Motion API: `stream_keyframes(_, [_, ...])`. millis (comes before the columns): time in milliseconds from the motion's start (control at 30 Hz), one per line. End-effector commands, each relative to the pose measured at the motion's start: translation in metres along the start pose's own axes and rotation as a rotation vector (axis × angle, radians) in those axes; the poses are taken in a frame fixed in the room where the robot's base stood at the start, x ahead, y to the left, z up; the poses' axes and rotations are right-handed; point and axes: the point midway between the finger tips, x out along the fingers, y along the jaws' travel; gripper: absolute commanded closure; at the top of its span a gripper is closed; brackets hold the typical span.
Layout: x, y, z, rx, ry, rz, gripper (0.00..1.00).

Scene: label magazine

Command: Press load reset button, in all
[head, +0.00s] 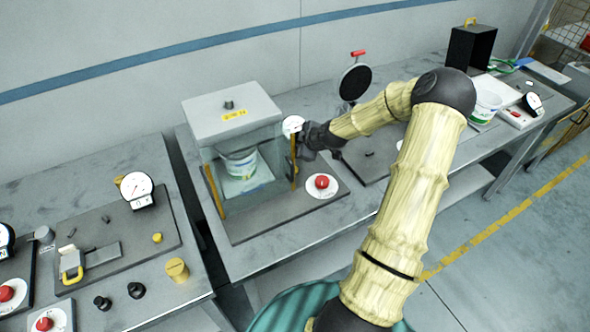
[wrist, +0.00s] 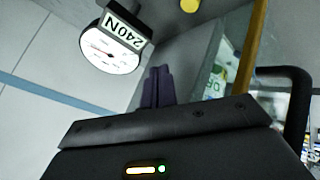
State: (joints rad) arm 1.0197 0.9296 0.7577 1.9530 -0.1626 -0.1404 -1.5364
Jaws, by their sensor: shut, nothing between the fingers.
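A red button (head: 322,181) on a round white plate sits at the front right of the clear-walled enclosure; no label on it is readable. A round gauge (head: 293,126) stands beside the enclosure and shows in the wrist view (wrist: 109,50) with a "240N" plate. A small yellow knob (wrist: 190,5) shows at the top edge of the wrist view. My gripper (head: 305,148) is beside the enclosure's right side, behind the red button and apart from it. Its dark fingers (wrist: 158,78) are together and empty, pointing towards the gauge and the grey surface near it.
The enclosure (head: 223,120) holds a white tub (head: 240,163) and has yellow edge posts. The left bench carries another gauge (head: 137,188), a yellow cylinder (head: 177,269) and more red buttons (head: 45,324). A round black disc (head: 355,82) stands behind my arm. A black box (head: 470,48) stands far right.

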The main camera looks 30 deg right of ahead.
Motion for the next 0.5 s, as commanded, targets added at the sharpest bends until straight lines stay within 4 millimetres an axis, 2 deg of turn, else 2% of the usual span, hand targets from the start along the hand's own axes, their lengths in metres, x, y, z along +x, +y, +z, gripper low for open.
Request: stream_keyframes(500, [0.044, -0.032, 0.039, 0.007, -0.004, 0.003, 1.0])
